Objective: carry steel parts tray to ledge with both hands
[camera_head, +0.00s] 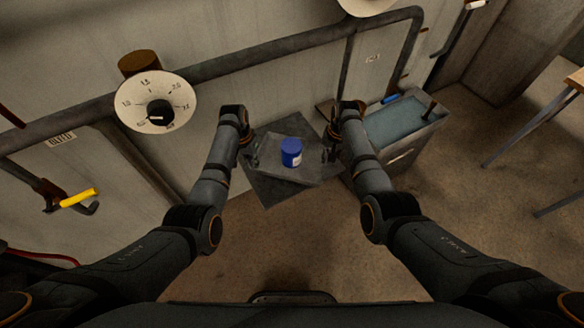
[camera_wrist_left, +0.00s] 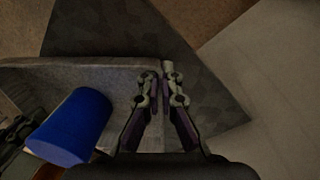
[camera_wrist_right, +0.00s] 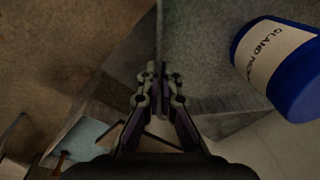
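The grey steel tray (camera_head: 300,172) is level or nearly so between my two grippers, with a blue can (camera_head: 291,152) standing in it. My left gripper (camera_head: 246,140) is at the tray's left side; in the left wrist view its fingers (camera_wrist_left: 160,85) are close together on the tray's end wall (camera_wrist_left: 120,75). My right gripper (camera_head: 332,140) is at the tray's right side; in the right wrist view its fingers (camera_wrist_right: 158,85) are close together at the tray wall (camera_wrist_right: 215,105). The can shows a pale label in the right wrist view (camera_wrist_right: 275,60).
A dark square plate (camera_head: 268,192) lies below the tray; the gap between them is unclear. A grey bin with a bluish top (camera_head: 398,125) stands just right of my right gripper. A wall with pipes (camera_head: 270,52) and a dial (camera_head: 155,103) is behind. Brown floor is open in front.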

